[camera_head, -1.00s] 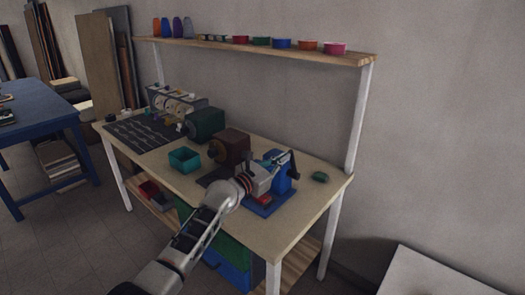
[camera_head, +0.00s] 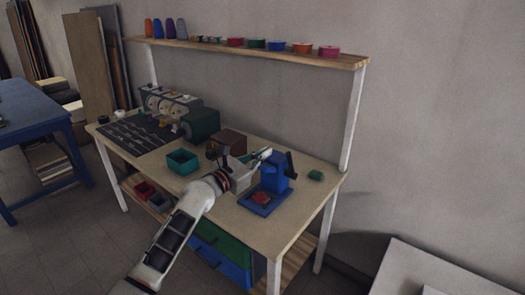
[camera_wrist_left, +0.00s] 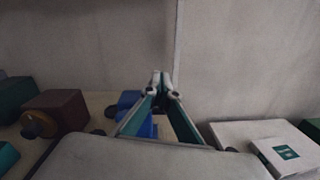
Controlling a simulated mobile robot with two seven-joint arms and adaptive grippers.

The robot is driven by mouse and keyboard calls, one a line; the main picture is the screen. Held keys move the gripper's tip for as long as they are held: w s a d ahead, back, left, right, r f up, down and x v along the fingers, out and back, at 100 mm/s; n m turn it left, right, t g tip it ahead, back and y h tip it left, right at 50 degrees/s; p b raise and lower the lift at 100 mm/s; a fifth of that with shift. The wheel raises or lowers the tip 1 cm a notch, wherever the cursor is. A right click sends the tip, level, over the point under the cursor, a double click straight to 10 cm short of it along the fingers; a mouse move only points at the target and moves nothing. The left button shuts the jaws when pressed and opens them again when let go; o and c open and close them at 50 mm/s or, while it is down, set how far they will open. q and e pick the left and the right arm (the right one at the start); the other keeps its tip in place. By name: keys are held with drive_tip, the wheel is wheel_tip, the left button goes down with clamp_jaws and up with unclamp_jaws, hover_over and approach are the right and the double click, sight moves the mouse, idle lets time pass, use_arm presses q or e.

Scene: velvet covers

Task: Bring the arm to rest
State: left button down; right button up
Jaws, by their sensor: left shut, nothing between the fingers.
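My left arm reaches in over the workbench (camera_head: 250,228) from the bottom left of the head view. My left gripper (camera_head: 264,155) is shut and empty above the bench, just left of and partly in front of the blue press-like device (camera_head: 276,178). In the left wrist view, its fingertips (camera_wrist_left: 162,80) meet with nothing between them, against the plain wall. The blue device (camera_wrist_left: 135,122) is partly hidden behind the fingers there. My right gripper is not in view.
A brown box-like machine (camera_head: 228,142), a teal bin (camera_head: 183,161) and a dark green machine (camera_head: 202,124) stand left of the gripper. A small green item (camera_head: 316,175) lies to its right.

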use_arm(q)
drive_tip(key=shift+s+a+r, duration=0.25)
drive_tip(key=shift+r, duration=0.2)
drive_tip(key=s+a+f+m+y, duration=0.25)
drive_tip(key=s+f+m, duration=0.3)
drive_tip(key=f, duration=0.35)
drive_tip(key=s+a+f+m+g+y, duration=0.1)
drive_tip(key=s+a+f+m, duration=0.4)
drive_tip(key=f, duration=0.5)
drive_tip(key=s+a+f+m+y, duration=0.2)
drive_tip(key=s+f+m, duration=0.1)
drive_tip(key=s+f, duration=0.5)
drive_tip(key=s+a+f+m+g+y, duration=0.1)
drive_tip(key=s+a+f+m, duration=0.2)
drive_tip(key=s, duration=0.5)
drive_tip(key=s+a+f+m+g+y, duration=0.1)
drive_tip(key=s+a+f+m, duration=0.3)
drive_tip(key=s+m, duration=0.4)
drive_tip(key=s+a+f+m+y, duration=0.2)
drive_tip(key=s+f+m, duration=0.3)
drive_tip(key=s, duration=0.3)
drive_tip(key=shift+s+a+f+g, duration=0.25)
drive_tip(key=shift+a+g, duration=0.15)
drive_tip(key=shift+a, duration=0.3)
